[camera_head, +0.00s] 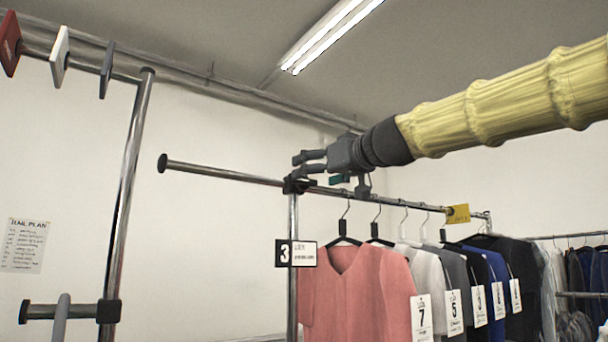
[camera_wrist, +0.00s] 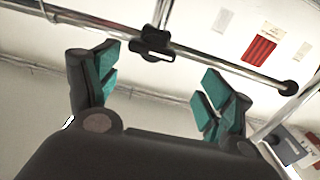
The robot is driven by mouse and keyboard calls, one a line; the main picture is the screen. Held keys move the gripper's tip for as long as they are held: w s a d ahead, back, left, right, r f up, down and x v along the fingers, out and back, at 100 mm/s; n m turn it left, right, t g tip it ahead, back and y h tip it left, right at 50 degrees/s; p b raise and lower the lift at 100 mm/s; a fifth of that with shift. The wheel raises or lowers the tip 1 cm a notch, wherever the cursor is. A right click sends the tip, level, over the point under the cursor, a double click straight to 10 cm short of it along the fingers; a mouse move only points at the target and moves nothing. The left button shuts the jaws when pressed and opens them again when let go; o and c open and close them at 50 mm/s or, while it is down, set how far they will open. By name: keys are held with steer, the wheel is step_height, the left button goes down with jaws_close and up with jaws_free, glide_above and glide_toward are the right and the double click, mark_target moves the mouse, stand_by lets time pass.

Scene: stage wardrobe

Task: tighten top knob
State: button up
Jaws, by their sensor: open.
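The top knob is a black, winged piece on a black clamp (camera_head: 298,186), where a chrome upright meets the horizontal rail (camera_head: 225,175). In the wrist view the knob (camera_wrist: 153,46) lies beyond the fingertips, sideways between the two fingers. My gripper (camera_head: 302,165) is open and empty, pointing left close to the clamp in the head view. In the wrist view my gripper (camera_wrist: 160,76) shows its green finger pads spread wide, with nothing between them. I see no contact with the knob. In the head view, the lower finger partly overlaps the rail and clamp area.
Hung clothes with number tags, including a pink top (camera_head: 350,290), fill the rail below my arm. A "3" sign (camera_head: 295,253) is on the upright. A yellow tag (camera_head: 458,214) hangs farther along the rail. Another chrome stand (camera_head: 127,190) is at left.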

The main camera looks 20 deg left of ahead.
mark_target(308, 181)
steer(key=w, duration=0.1)
steer(key=w+a+f, duration=0.1)
steer(key=w, duration=0.1)
steer(key=w+a, duration=0.1)
steer(key=shift+w+a+f+p, duration=0.15)
steer(key=shift+w+p, duration=0.2)
steer(key=shift+p, duration=0.05)
steer(key=shift+a+r+p, duration=0.25)
steer(key=shift+a+p, duration=0.1)
steer(key=shift+a, duration=0.3)
steer(key=shift+s+a+r, duration=0.15)
steer(key=shift+s+a, duration=0.1)
steer(key=shift+w+a, duration=0.15)
steer(key=shift+w+f, duration=0.35)
steer(key=shift+w, duration=0.25)
steer(key=shift+s+r, duration=0.15)
steer(key=shift+s, duration=0.15)
steer(key=shift+c, duration=0.6)
steer(key=shift+s+r, duration=0.1)
steer(key=shift+s, duration=0.05)
steer(key=c, duration=0.9)
